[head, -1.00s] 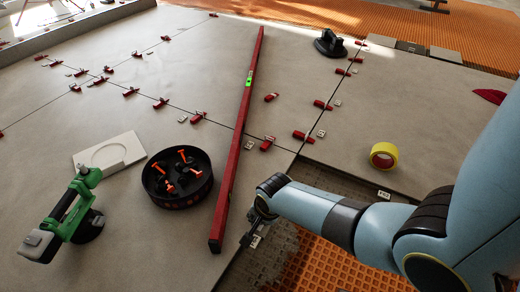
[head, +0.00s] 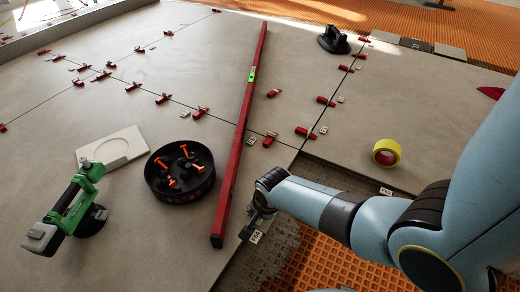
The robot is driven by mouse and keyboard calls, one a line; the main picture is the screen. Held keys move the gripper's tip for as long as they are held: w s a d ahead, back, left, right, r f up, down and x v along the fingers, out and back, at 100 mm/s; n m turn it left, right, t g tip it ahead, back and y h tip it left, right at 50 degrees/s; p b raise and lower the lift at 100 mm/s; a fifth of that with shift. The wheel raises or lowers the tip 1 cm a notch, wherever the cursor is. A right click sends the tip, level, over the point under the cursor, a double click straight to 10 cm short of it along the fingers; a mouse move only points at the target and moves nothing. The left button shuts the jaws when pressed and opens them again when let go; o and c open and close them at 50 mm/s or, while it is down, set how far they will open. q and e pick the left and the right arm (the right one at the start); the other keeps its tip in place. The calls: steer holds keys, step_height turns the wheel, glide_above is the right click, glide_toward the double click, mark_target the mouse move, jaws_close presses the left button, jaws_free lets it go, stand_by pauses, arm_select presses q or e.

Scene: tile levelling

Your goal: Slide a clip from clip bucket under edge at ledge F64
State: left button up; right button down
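My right gripper (head: 250,226) points down at the front edge of the large grey tile (head: 180,235), just right of the red level's near end. Its fingers are small and dark, and I cannot tell whether they are open or hold a clip. A small white label (head: 256,237), which seems to read F64, is beside the fingertips at the ledge. A round black bucket (head: 180,190) with orange and dark pieces inside stands on the tile, left of the level. I cannot tell whether it is the clip bucket. My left gripper is out of view.
A long red level (head: 236,150) lies across the tile beside my gripper. A green-handled tool (head: 68,205), a white plate (head: 110,147), yellow tape (head: 386,152) and a black suction cup (head: 333,40) lie around. Red wedges line the joints. Orange matting (head: 330,265) shows below the ledge.

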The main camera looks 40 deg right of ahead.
steer(key=c, duration=1.4)
jaws_free()
steer(key=v, duration=1.2)
